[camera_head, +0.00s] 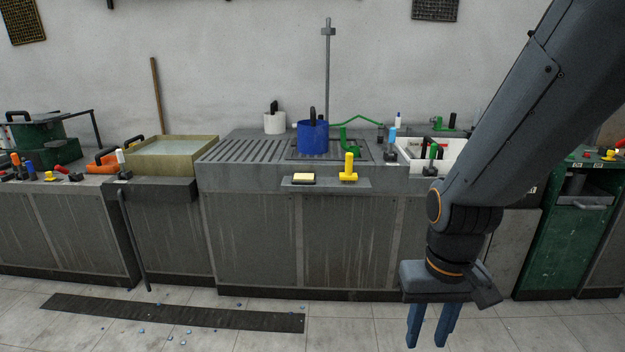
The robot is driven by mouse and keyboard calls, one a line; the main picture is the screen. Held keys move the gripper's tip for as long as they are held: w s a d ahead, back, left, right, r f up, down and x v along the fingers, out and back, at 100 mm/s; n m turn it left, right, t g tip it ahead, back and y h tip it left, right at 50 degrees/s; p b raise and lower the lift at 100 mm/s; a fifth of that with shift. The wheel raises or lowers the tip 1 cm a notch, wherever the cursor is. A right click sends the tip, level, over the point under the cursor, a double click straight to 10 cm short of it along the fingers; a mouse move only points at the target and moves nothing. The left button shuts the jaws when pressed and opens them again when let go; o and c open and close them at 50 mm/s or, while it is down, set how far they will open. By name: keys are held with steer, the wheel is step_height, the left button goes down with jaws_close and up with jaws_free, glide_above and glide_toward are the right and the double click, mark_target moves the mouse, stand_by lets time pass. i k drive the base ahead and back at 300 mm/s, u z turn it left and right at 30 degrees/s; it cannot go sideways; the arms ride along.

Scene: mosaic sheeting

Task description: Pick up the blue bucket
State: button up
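The blue bucket (313,139) stands upright on the grey sink counter near the middle of the view, over a recessed grate. A dark upright piece shows at its rim. My gripper (430,338) hangs pointing down at the lower right, well below and to the right of the bucket, in front of the cabinets. Its two blue fingers are apart with a gap between them, and nothing shows in the gap. The bucket's far side and inside are mostly hidden.
A white bucket (275,122) stands behind left of the blue one. A green hose or pipe (352,140) is close at its right. The ribbed drainboard (245,151) at left is clear.

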mark_target(312, 134)
steer(key=u, duration=0.35)
steer(key=i, duration=1.75)
steer(key=u, duration=0.4)
